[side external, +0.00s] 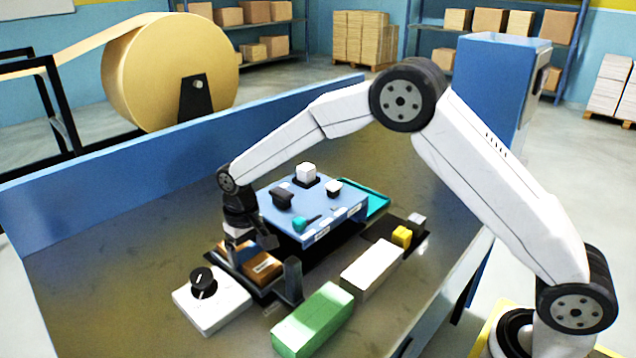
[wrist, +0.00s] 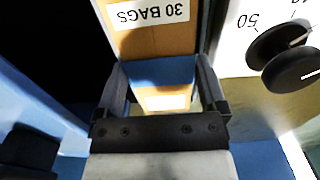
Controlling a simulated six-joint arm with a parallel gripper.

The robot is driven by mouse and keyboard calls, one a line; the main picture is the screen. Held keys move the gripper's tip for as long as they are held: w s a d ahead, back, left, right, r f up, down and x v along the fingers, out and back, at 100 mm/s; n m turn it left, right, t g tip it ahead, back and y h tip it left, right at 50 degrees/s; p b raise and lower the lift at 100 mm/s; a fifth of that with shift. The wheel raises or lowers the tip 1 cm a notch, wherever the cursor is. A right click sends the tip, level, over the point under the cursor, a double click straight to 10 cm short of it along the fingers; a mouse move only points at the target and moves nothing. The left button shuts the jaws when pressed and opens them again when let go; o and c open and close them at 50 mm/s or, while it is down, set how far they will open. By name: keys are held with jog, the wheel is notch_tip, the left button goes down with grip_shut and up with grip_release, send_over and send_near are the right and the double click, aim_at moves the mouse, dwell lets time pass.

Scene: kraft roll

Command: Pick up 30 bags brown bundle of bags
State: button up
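The brown bundle of bags (side external: 262,266) lies in a dark tray (side external: 294,290) near the front of the bench, partly hidden by my gripper. In the wrist view the bundle (wrist: 150,42) shows a white label reading "30 BAGS", upside down. My gripper (side external: 250,246) points down just over the bundle. In the wrist view my gripper (wrist: 160,75) has its fingers spread, one along each side of the bundle. I cannot tell whether either finger touches it.
A white box with a black dial (side external: 203,283) stands close on the left, also in the wrist view (wrist: 285,55). A green block (side external: 313,320) and a white block (side external: 371,269) lie to the right. A blue platform (side external: 310,208) with small objects stands behind.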

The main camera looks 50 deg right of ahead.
aim_at(248, 253)
jog(key=c, duration=0.8)
jog(key=shift+r, duration=0.15)
jog(key=shift+r, duration=4.9)
jog(key=shift+r, duration=0.15)
